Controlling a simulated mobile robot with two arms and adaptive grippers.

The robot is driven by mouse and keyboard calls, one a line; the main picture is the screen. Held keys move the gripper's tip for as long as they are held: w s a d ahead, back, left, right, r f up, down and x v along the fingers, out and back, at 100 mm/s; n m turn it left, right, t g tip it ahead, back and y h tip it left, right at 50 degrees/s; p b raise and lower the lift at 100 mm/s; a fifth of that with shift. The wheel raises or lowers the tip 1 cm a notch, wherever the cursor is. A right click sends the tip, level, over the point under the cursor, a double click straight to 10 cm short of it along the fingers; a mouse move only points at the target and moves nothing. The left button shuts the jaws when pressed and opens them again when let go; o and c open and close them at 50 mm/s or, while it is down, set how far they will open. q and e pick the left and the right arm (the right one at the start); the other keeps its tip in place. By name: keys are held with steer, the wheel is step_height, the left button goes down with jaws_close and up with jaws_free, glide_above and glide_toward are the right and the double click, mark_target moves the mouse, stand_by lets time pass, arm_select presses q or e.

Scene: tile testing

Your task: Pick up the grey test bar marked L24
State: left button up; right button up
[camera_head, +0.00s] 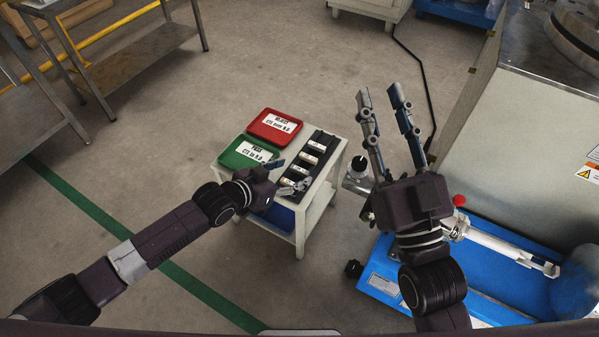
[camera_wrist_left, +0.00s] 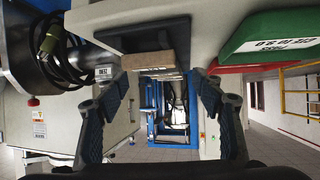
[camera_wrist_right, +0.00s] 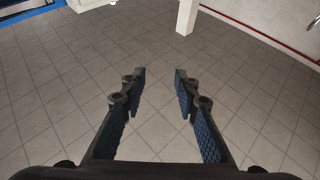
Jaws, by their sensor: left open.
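A black rack (camera_head: 328,152) on the small table holds several grey bars with white labels; their markings are too small to read in the head view, so I cannot tell which is L24. My left gripper (camera_head: 287,174) is open at the rack's near end, its fingers on either side of the nearest bars. In the left wrist view, a pale bar end (camera_wrist_left: 150,60) shows ahead, between and beyond the open fingers of the left gripper (camera_wrist_left: 162,88). My right gripper (camera_head: 385,100) is open and empty, away from the rack.
A red tray (camera_head: 275,120) and a green tray (camera_head: 235,155), both with labels, lie left of the rack on the table (camera_head: 333,172). A blue-based machine (camera_head: 385,285) stands at right, near my right arm. Open floor surrounds the table's left and far sides.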

arm_select(q)
steer(key=shift+b+x, duration=0.35)
steer(key=shift+x, duration=0.7)
arm_select(e)
steer(key=s+r+t, duration=0.1)
steer(key=s+r, duration=0.1)
steer(key=s+r+t, duration=0.1)
steer(key=r, duration=0.1)
steer(key=shift+d+t+y, duration=0.15)
steer(key=shift+t+y, duration=0.15)
arm_select(q)
steer(key=shift+c, duration=0.7)
steer(key=c, duration=0.9)
arm_select(e)
steer(key=shift+w, duration=0.1)
arm_select(q)
steer(key=shift+r, duration=0.2)
arm_select(e)
steer(key=shift+w, duration=0.1)
